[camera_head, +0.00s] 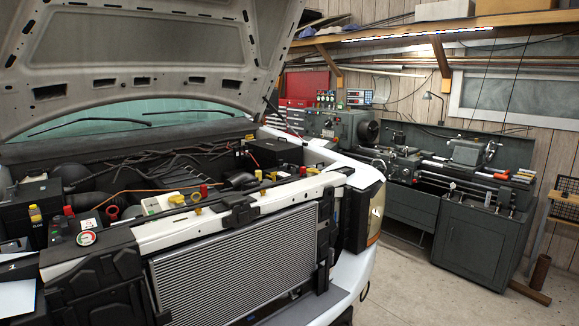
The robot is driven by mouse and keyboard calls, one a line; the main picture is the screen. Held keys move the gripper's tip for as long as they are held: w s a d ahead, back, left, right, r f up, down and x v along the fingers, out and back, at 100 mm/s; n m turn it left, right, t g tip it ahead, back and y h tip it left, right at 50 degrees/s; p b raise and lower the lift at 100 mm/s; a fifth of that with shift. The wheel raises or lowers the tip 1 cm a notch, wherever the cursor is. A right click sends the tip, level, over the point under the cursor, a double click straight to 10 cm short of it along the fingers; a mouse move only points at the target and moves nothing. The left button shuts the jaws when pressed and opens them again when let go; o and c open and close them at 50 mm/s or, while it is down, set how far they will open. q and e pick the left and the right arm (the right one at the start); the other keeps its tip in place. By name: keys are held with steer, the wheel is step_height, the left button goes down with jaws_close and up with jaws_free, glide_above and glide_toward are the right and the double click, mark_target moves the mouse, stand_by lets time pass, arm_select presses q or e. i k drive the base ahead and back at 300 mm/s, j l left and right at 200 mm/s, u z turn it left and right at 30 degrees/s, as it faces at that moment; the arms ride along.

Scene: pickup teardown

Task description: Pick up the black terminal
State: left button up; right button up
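The open engine bay of a white pickup fills the left half of the view. A dark battery-like box (32,192) sits at its left side, with a yellow cap (35,213) and a red cap (69,211) near it. Small dark parts lie around these caps. I cannot single out with certainty which one is the black terminal. Another black box (268,152) sits at the far right of the bay. Neither of my grippers shows in this view.
The raised hood (130,60) overhangs the bay. The white front crossbar (200,215) and the radiator (240,270) edge it in front. An orange cable (135,192) crosses the bay. A grey lathe (470,190) stands at right; the concrete floor (410,285) before it is clear.

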mark_target(280, 162)
steer(key=i+l+z, duration=0.55)
steer(key=i+z, duration=1.15)
steer(key=i, duration=1.7)
steer(key=i+u, duration=0.35)
steer(key=i, duration=0.45)
steer(key=i+l+u, duration=0.3)
steer(key=i, duration=0.45)
steer(key=i+j+u, duration=0.15)
steer(key=i+u, duration=0.6)
steer(key=i, duration=0.15)
steer(key=i+l+u, duration=0.1)
steer(key=i+u, duration=1)
steer(key=i, duration=0.2)
steer(key=i+l+u, duration=0.25)
steer(key=i+u, duration=0.15)
steer(key=i+l+u, duration=0.1)
steer(key=i+u, duration=0.3)
steer(key=i+l+u, duration=0.15)
steer(key=i+u, duration=0.25)
steer(key=i+l+u, duration=0.15)
steer(key=l+u, duration=0.25)
steer(key=i+j, duration=0.05)
steer(key=j, duration=0.05)
